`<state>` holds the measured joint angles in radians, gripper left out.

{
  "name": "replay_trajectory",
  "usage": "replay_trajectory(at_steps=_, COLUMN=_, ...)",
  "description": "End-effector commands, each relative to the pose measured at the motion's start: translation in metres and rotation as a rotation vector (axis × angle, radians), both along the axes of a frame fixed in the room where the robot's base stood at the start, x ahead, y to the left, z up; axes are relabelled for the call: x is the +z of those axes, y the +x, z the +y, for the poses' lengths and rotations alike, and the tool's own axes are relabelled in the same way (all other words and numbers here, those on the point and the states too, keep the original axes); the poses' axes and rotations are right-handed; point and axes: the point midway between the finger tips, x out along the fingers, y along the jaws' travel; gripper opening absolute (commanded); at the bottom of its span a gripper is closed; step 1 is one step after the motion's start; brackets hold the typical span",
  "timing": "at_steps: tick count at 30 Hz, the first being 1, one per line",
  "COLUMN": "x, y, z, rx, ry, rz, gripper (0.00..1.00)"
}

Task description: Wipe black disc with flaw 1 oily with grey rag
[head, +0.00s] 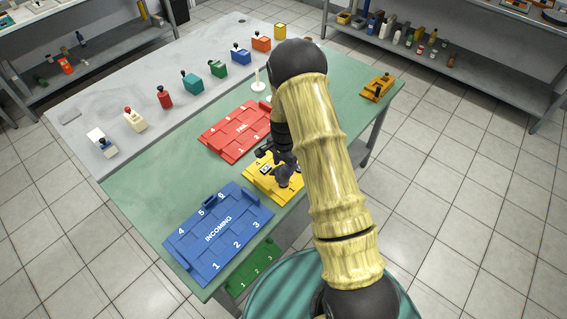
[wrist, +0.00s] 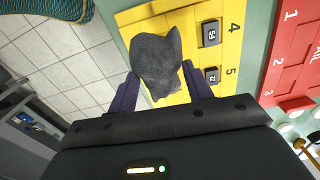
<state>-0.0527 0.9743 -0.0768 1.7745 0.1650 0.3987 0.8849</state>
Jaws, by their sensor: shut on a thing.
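My gripper (wrist: 161,84) is shut on a dark grey rag (wrist: 158,62), with one finger on each side of it. In the wrist view the rag is over the yellow tray (wrist: 134,20); I cannot tell whether it touches the surface. In the head view the rag (head: 284,174) is above the right part of the yellow tray (head: 262,191). Two black pieces with white labels sit in the tray at number 4 (wrist: 210,34) and number 5 (wrist: 211,76). No black disc with an oily flaw can be made out; the rag hides part of the tray.
A red FAIL tray (head: 228,143) lies behind the yellow tray, and a blue INCOMING tray (head: 200,263) lies to the front left. A green tray (head: 252,271) is lower at the front. Several coloured blocks stand along the grey strip (head: 105,80). The green tabletop is clear at left.

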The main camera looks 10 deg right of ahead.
Motion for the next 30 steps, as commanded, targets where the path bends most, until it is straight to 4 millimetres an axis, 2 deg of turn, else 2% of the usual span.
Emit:
replay_trajectory(at_steps=10, x=0.001, y=-0.001, z=0.001, rx=0.003, ry=-0.001, rz=0.0, gripper=0.28)
replay_trajectory(at_steps=30, x=-0.048, y=0.0, z=0.0, rx=0.004, ry=-0.001, rz=-0.001, gripper=0.28)
